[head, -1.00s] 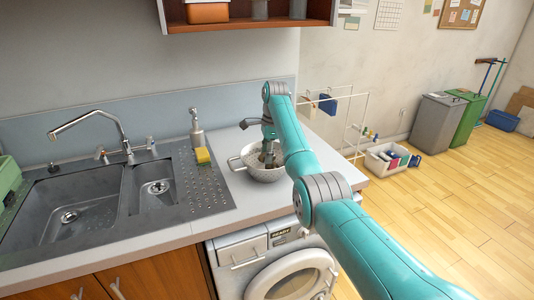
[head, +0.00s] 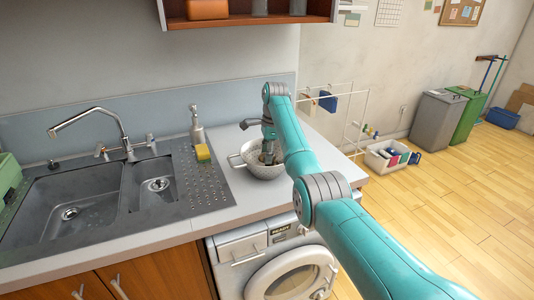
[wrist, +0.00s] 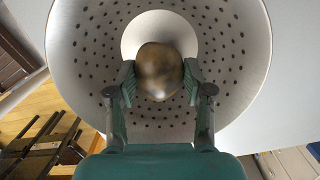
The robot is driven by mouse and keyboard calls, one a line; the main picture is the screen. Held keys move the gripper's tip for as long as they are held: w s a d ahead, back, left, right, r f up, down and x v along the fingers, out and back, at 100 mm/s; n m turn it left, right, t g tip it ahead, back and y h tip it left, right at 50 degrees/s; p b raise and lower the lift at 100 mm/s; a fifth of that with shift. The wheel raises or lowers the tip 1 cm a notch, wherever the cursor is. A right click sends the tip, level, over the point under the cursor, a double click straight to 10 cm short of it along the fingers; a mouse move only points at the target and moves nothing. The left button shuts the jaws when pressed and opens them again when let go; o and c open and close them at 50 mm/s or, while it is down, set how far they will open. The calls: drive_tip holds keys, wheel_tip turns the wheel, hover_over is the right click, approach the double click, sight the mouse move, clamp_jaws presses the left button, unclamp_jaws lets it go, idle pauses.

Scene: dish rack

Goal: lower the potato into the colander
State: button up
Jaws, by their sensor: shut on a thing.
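The white colander (head: 262,170) with a handle stands on the counter right of the sink. In the wrist view its perforated wall (wrist: 85,60) surrounds my gripper (wrist: 159,82). My gripper is shut on the brown potato (wrist: 160,62), with a finger on each side of it. The potato is over the pale round centre of the colander's floor; I cannot tell whether it touches. In the head view my gripper (head: 268,153) points down into the colander, and the potato is not clear there.
A soap dispenser (head: 197,128) and a yellow sponge (head: 203,153) sit left of the colander by the steel sink (head: 75,205). A wall shelf (head: 245,20) hangs above. Bare counter (head: 320,180) lies right of the colander, with a washing machine (head: 272,262) below.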

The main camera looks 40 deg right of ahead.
drive_tip(key=shift+f, duration=0.1)
drive_tip(key=o, duration=1.3)
drive_tip(key=shift+c, duration=0.2)
wheel_tip(320, 180, up, 12)
drive_tip(key=d, duration=0.1)
drive_tip(key=shift+s+d, duration=0.2)
drive_tip(key=shift+s, duration=0.05)
